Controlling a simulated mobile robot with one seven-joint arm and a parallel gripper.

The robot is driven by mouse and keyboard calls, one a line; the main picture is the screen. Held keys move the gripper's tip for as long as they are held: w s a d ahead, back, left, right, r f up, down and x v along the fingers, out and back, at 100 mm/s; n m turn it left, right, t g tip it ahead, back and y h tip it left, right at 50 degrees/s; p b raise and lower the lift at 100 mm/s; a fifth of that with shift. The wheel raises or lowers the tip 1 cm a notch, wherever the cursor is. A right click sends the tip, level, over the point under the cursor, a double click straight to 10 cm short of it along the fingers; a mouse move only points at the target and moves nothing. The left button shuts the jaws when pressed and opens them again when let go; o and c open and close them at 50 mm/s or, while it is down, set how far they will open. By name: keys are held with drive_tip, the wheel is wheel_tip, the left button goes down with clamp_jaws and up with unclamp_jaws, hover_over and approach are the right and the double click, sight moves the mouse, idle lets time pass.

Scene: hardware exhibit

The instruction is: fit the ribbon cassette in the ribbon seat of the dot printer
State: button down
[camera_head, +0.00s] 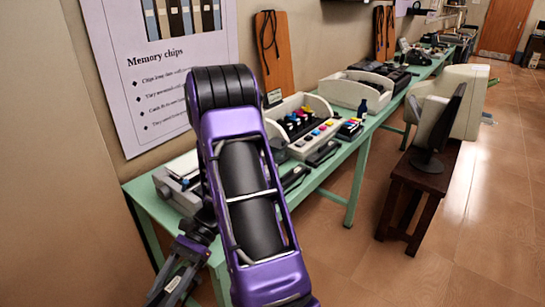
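A grey machine (178,193) stands at the near left end of the green table, partly behind my purple arm. It may be the dot printer, but its ribbon seat cannot be made out. Flat black cassette-like pieces lie along the table's front edge, one (322,153) right of my arm and another (294,178) nearer to it. I cannot tell which, if any, is the ribbon cassette. The grey end of my arm, with my gripper (170,286), points down at the lower left, in front of the table. Its fingertips are cut off or hidden, so its grip does not show.
A white tray (275,131) holds colourful cartridges. Beyond it stand another white bin (333,92) and a dark bottle (362,107). A dark wooden stand (408,193) carries a monitor (440,130) at the right. The floor (470,235) in front is clear. A wall closes the left.

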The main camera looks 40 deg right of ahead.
drive_tip(key=s+d+f+n+g+h, duration=0.4)
drive_tip(key=s+d+n+g+h, duration=0.4)
drive_tip(key=n+h, duration=0.25)
drive_tip(key=w+d+r+n+h, duration=0.1)
drive_tip(key=d+n+h, duration=0.7)
drive_tip(key=d+n, duration=0.1)
drive_tip(key=w+d+r+n+t+h, duration=0.3)
drive_tip(key=w+d+n+t+h, duration=0.15)
drive_tip(key=w+n+t, duration=0.35)
drive_tip(key=w+d+r+n+t+h, duration=0.3)
drive_tip(key=w+d+n+t, duration=0.25)
drive_tip(key=w, duration=0.35)
drive_tip(key=shift+n+t, duration=0.35)
drive_tip(key=shift+n, duration=0.05)
drive_tip(key=f, duration=0.4)
drive_tip(key=f+b, duration=0.1)
drive_tip(key=f, duration=0.3)
drive_tip(key=shift+a+f, duration=0.2)
drive_tip(key=shift+f, duration=0.2)
drive_tip(key=shift+f, duration=0.15)
drive_tip(key=shift+c, duration=1.7)
unclamp_jaws()
